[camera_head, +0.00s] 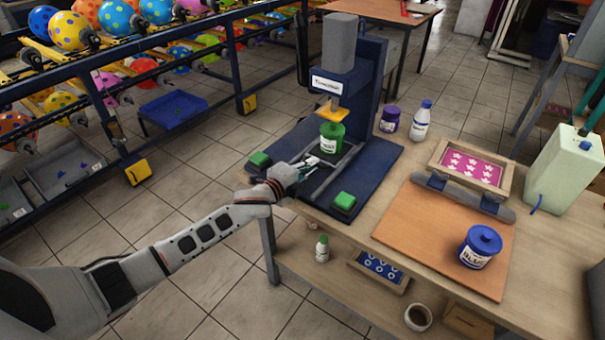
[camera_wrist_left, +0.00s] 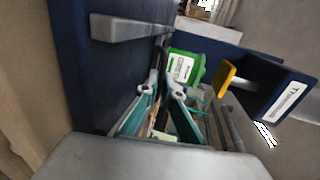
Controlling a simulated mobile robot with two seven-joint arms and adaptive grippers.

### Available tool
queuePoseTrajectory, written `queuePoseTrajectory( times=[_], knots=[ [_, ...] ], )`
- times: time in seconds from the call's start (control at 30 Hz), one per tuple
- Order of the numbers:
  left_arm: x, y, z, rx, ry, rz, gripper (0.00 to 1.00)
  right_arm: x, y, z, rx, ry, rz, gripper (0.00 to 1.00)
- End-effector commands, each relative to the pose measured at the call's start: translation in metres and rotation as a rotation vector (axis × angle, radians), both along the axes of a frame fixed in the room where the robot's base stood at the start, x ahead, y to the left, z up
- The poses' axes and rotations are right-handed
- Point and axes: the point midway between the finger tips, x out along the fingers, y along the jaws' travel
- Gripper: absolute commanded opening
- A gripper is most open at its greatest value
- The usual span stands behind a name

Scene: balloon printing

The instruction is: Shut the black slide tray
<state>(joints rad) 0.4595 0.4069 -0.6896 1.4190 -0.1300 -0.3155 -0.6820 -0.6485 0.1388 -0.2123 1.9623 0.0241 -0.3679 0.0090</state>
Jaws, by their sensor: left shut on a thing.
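The press (camera_head: 345,85) stands on a dark blue base (camera_head: 372,160) on the wooden table. A green pot (camera_head: 332,137) sits under its yellow pad, over the black slide tray (camera_head: 322,161), which lies between pale rails and is mostly hidden. My left gripper (camera_head: 303,172) is at the front of the tray, low over the base between two green buttons. In the left wrist view its teal fingers (camera_wrist_left: 163,100) point toward the green pot (camera_wrist_left: 186,66). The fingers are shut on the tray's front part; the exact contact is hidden. My right gripper is out of view.
A blue-lidded pot (camera_head: 480,247) stands on the orange board (camera_head: 430,240). A framed pink star screen (camera_head: 466,163) lies behind it. A white bottle (camera_head: 421,120) and purple pot (camera_head: 389,119) stand right of the press. Balloon racks (camera_head: 150,70) stand left, across open floor.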

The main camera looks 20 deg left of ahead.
Motion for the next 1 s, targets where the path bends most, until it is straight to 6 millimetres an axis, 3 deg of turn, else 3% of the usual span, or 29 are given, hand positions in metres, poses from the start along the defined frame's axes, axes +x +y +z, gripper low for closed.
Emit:
queuePoseTrajectory(
  times=[0.33,0.4,0.73,1.0],
  knots=[
    [0.005,-0.002,0.001,0.0,-0.001,0.0,0.0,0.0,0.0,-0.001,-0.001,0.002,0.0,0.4],
    [0.005,-0.002,0.001,0.0,-0.001,0.0,0.13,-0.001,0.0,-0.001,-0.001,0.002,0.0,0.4],
    [0.003,-0.001,0.0,0.0,0.0,0.0,0.13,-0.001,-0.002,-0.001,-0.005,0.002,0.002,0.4],
    [-0.024,0.009,0.005,0.002,0.0,-0.001,0.13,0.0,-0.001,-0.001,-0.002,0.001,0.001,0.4]
  ],
)
